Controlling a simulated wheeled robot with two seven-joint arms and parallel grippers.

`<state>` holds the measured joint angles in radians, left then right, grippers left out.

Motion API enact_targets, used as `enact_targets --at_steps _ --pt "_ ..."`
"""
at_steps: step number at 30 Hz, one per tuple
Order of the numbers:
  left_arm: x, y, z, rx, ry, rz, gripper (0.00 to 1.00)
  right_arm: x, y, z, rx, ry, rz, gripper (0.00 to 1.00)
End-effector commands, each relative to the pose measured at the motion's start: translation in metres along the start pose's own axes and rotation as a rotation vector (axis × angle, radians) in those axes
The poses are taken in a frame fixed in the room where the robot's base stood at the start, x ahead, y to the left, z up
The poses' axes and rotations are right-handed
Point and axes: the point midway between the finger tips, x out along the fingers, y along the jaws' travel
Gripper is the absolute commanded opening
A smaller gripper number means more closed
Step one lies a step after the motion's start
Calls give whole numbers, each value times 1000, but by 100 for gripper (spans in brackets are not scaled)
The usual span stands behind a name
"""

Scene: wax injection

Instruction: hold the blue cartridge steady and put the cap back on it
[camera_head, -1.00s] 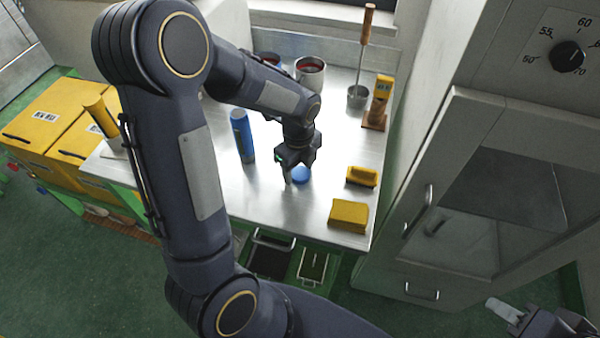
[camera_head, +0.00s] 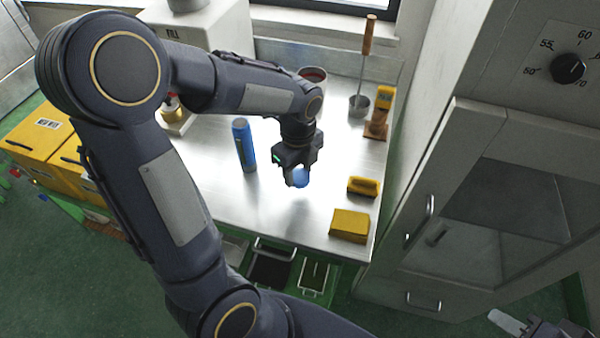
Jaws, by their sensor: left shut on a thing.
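The blue cartridge (camera_head: 244,147) stands upright on the steel table, apart from both grippers. The blue cap (camera_head: 301,179) is at my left gripper (camera_head: 297,178), just right of the cartridge. My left gripper points down and is shut on the cap, partly hiding it. I cannot tell whether the cap touches the table. My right gripper (camera_head: 507,322) is low at the right edge of the view, away from the table. It is partly cut off, and its jaw opening is unclear.
Two yellow blocks (camera_head: 349,225) (camera_head: 363,186) lie at the table's right front. A metal cup (camera_head: 359,106), a yellow-topped tool on a wooden stand (camera_head: 379,112) and a red-filled pot (camera_head: 313,75) are further back. A grey cabinet (camera_head: 470,200) stands right. Bare table (camera_head: 265,215) lies in front.

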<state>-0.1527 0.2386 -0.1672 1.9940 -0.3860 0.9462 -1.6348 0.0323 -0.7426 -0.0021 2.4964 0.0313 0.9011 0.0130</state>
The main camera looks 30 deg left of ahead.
Motion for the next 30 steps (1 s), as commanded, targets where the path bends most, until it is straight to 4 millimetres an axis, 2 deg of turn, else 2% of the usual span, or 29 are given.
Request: enact_targets --at_steps 1,4,9,15,21,30 --pt "-15 8 -7 2 -1 -11 22 0 0 0 0 0 0 36" --pt "-39 25 -18 3 -1 -10 22 0 0 0 0 0 0 36" --pt "-55 60 -44 4 -1 -7 22 4 2 2 0 0 0 36" --pt "-69 86 -62 2 -1 -4 22 5 2 3 0 0 0 36" --pt "-74 96 -69 1 -1 -2 22 5 2 3 0 0 0 36" --pt "-74 97 -70 0 -1 -1 22 5 2 3 0 0 0 36"
